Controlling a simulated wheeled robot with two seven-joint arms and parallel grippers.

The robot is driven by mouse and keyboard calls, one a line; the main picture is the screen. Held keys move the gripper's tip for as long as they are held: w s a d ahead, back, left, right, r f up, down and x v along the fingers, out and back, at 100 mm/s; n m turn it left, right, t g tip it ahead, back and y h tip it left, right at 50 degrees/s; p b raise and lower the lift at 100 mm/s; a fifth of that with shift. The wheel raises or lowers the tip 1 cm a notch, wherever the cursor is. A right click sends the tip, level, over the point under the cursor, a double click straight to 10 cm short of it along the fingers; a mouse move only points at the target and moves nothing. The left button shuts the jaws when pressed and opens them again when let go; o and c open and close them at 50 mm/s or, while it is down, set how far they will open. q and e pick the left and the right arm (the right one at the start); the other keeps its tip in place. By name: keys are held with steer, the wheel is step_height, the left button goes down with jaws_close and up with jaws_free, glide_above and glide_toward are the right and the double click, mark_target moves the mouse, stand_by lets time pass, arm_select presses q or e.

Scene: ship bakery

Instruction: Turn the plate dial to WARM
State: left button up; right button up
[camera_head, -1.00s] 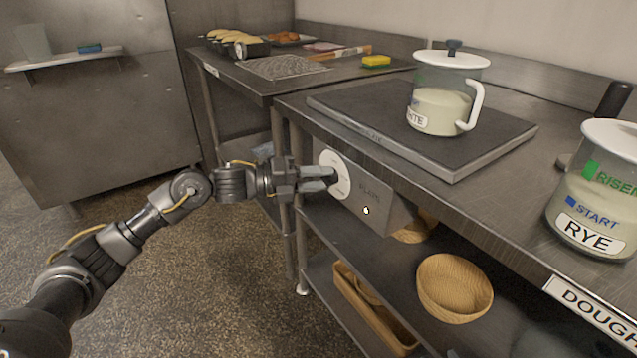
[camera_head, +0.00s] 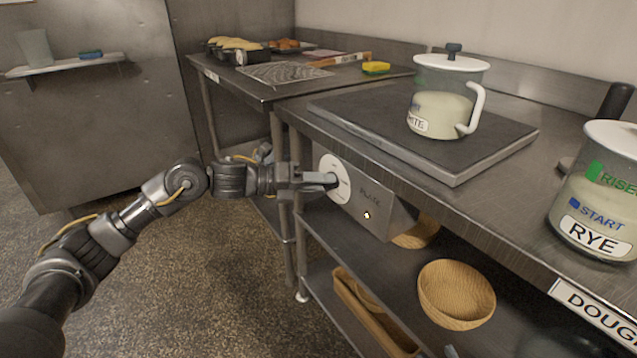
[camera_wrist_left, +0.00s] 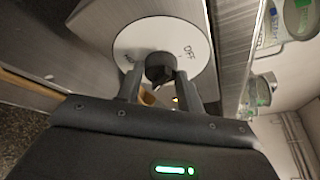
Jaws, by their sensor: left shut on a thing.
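The plate dial is a dark knob (camera_wrist_left: 160,68) on a round white disc (camera_wrist_left: 198,38) on the front of the control box (camera_head: 372,207) under the counter. In the left wrist view the disc reads "OFF" on its right side; another mark at its left is too blurred to read. My left gripper (camera_head: 325,180) reaches the disc from the left. It is shut on the knob, one finger on each side, as the left wrist view (camera_wrist_left: 158,85) shows. The fingers hide part of the knob in the head view. My right gripper is not in view.
The dark plate (camera_head: 345,105) on the counter bears a lidded jar (camera_head: 440,115). A RYE jar (camera_head: 592,225) stands at the right. Wooden bowls (camera_head: 455,293) sit on the shelf below. A second table (camera_head: 225,80) stands behind. The floor at left is clear.

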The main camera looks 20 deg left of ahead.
arm_select(q)
steer(key=shift+f, duration=0.1)
steer(key=o, duration=1)
steer(key=shift+d, duration=0.1)
steer(key=v, duration=1.1)
arm_select(e)
steer(key=shift+w+d+f+g+h, duration=0.1)
steer(key=shift+d+f+g+h, duration=0.2)
steer(key=shift+f, duration=0.2)
steer(key=shift+w+d+f+g+h, duration=0.1)
steer(key=shift+d+f+g+h, duration=0.15)
steer(key=shift+f, duration=0.25)
arm_select(q)
steer(key=shift+d, duration=0.1)
arm_select(e)
steer(key=shift+r, duration=0.1)
